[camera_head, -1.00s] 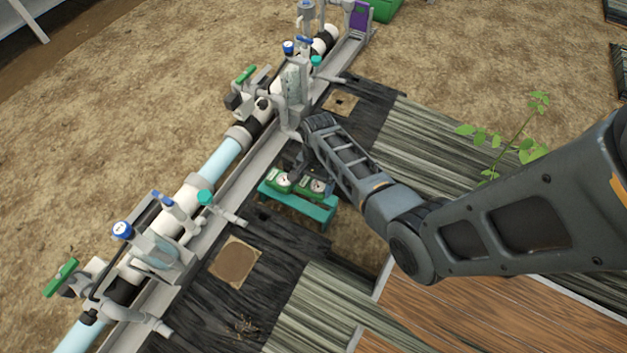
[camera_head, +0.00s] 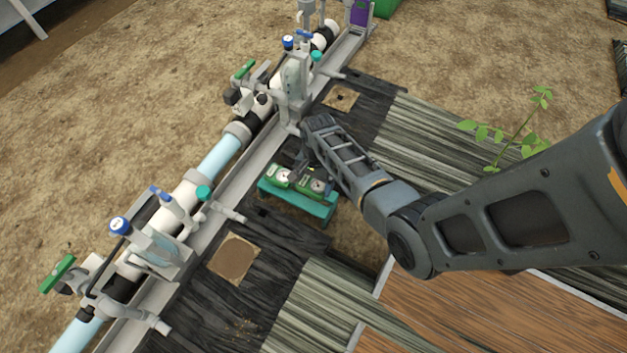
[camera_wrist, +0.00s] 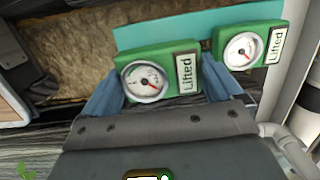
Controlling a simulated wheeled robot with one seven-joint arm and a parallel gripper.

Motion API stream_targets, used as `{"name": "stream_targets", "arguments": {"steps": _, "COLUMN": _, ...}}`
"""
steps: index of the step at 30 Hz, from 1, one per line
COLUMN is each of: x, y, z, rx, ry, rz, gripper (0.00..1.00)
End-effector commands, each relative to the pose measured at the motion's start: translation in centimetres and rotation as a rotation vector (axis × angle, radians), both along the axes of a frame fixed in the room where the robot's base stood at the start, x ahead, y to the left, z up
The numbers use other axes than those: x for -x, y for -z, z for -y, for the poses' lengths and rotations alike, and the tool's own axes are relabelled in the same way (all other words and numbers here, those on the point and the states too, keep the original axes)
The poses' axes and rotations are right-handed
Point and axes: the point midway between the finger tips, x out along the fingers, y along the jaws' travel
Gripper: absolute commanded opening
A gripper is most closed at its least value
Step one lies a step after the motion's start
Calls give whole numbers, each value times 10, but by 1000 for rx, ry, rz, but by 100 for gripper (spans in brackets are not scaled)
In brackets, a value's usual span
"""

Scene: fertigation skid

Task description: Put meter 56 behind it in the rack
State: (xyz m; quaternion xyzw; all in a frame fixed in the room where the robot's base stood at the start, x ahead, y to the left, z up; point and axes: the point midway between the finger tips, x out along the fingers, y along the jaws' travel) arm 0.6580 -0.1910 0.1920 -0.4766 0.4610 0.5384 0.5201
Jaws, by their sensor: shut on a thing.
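Two green meters with white round dials are at the teal rack. My gripper (camera_wrist: 160,85) is shut on one green meter (camera_wrist: 178,58), a finger on each side of it. Its label reads "Lifted"; I cannot read a number 56. In the head view this held meter (camera_head: 316,187) is the right one, partly behind my wrist. The other meter (camera_wrist: 250,47) is close beside it, also labelled "Lifted", and shows at left in the head view (camera_head: 279,177). The teal rack (camera_head: 297,204) also shows behind the meters in the wrist view (camera_wrist: 165,31). Contact between held meter and rack cannot be told.
A pipe assembly with valves (camera_head: 183,203) runs diagonally left of the rack, close by. Dark boards (camera_head: 285,235) lie around the rack. A leafy plant (camera_head: 515,135) stands at right. A yellow-edged thing (camera_wrist: 148,174) shows at the wrist view's bottom edge.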

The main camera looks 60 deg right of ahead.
Motion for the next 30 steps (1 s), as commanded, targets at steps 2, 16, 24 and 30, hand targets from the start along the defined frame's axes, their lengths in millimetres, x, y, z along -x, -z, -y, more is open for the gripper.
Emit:
{"name": "stream_targets", "arguments": {"steps": 2, "x": 0, "y": -1, "z": 0, "rx": 0, "ry": 0, "rz": 0, "gripper": 60}}
{"name": "stream_targets", "arguments": {"steps": 16, "x": 0, "y": 2, "z": 0, "rx": 0, "ry": 0, "rz": 0, "gripper": 60}}
{"name": "stream_targets", "arguments": {"steps": 24, "x": 0, "y": 9, "z": 0, "rx": 0, "ry": 0, "rz": 1, "gripper": 60}}
{"name": "stream_targets", "arguments": {"steps": 30, "x": 0, "y": 14, "z": 0, "rx": 1, "ry": 0, "rz": 1, "gripper": 60}}
